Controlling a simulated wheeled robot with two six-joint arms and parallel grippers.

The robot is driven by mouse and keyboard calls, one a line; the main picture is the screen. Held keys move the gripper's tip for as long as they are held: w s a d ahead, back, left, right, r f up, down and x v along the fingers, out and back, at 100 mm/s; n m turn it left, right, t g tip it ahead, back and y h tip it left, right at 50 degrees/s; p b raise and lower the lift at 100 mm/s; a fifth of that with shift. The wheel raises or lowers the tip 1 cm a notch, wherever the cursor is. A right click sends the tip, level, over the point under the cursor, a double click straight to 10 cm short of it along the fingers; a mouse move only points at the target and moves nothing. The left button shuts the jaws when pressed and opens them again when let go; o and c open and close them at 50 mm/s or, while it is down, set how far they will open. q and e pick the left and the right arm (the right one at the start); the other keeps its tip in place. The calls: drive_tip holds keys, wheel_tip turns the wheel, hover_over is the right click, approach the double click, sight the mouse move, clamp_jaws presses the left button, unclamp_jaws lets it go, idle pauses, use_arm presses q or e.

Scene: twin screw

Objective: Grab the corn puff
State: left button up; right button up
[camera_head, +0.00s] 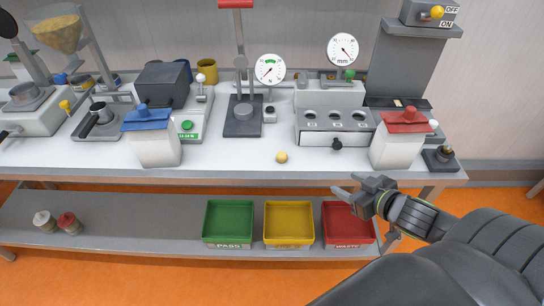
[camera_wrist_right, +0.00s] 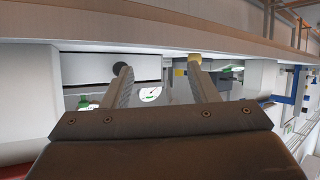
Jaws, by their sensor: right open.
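The corn puff (camera_head: 282,157) is a small round yellow piece lying alone near the front edge of the grey tabletop. My right gripper (camera_head: 346,184) is open and empty, to the right of the puff and beyond the table's front edge, with its fingers pointing left. In the right wrist view, a small yellow piece, seemingly the puff (camera_wrist_right: 194,58), shows at the tip of the right-hand finger. The open gripper (camera_wrist_right: 158,70) is apart from the puff as far as the head view shows. My left gripper is in no view.
A white box with a black-knobbed drawer (camera_head: 336,143) stands behind. White canisters with a blue lid (camera_head: 152,148) and a red lid (camera_head: 394,148) flank the area. Green (camera_head: 228,239), yellow (camera_head: 289,241) and red (camera_head: 348,241) trays sit on the lower shelf. The tabletop around the puff is clear.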

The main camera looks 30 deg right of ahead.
drive_tip(key=a+r+n+y, duration=0.1)
drive_tip(key=a+r+y, duration=0.2)
drive_tip(key=a+r, duration=0.1)
drive_tip(key=b, duration=0.5)
approach(284, 158)
drive_tip(key=shift+w+a+f+t+b, duration=0.35)
drive_tip(key=shift+w+f+b, duration=0.3)
drive_tip(key=shift+b, duration=0.4)
drive_tip(key=shift+x, duration=3.1)
drive_tip(key=shift+r, duration=0.1)
drive_tip(key=shift+d, duration=0.1)
drive_tip(key=c, duration=0.8)
